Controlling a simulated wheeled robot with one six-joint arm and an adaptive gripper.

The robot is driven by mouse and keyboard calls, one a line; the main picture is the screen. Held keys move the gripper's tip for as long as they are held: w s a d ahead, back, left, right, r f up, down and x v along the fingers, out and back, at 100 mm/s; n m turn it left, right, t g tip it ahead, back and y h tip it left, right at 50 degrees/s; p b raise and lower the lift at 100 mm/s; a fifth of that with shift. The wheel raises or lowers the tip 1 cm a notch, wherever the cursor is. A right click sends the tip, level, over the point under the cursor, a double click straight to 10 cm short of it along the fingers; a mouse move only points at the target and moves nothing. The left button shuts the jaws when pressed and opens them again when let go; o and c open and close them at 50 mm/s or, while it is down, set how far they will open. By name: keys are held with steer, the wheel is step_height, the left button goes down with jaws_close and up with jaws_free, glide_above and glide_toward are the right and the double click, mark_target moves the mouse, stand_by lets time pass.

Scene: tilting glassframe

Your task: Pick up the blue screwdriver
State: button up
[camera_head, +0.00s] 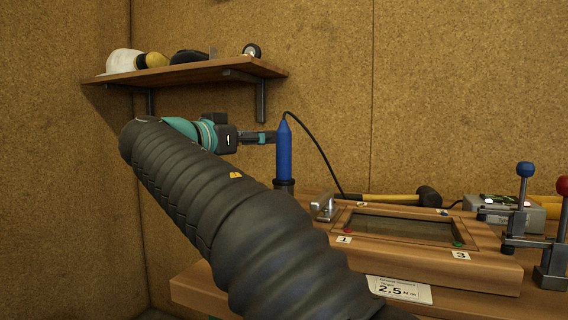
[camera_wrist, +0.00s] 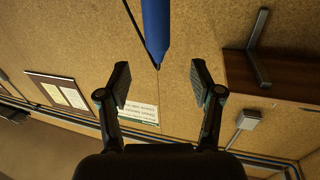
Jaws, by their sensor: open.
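The blue screwdriver (camera_head: 284,150) stands upright in a dark holder (camera_head: 284,186) at the left end of the workbench, with a black cable running from its top. My gripper (camera_head: 262,137) is just left of its blue body in the head view, at about mid-height. In the wrist view the blue body (camera_wrist: 156,28) shows at the top centre, beyond the gap between the two fingers. My gripper (camera_wrist: 160,82) is open there, with nothing between its pads. The head view does not show clearly whether a finger touches the screwdriver.
A wooden frame (camera_head: 336,253) with a dark panel lies on the workbench right of the screwdriver. A hammer (camera_head: 400,198) lies behind it. Toggle clamps (camera_head: 521,205) stand at the right. A wall shelf (camera_head: 190,73) with several items hangs above my gripper.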

mark_target(279, 134)
steer(key=x, duration=0.4)
steer(key=shift+w+d, duration=0.15)
steer(key=p+x, duration=0.1)
steer(key=x, duration=0.4)
steer(key=shift+d, duration=0.15)
steer(key=shift+r, duration=0.1)
jaws_close()
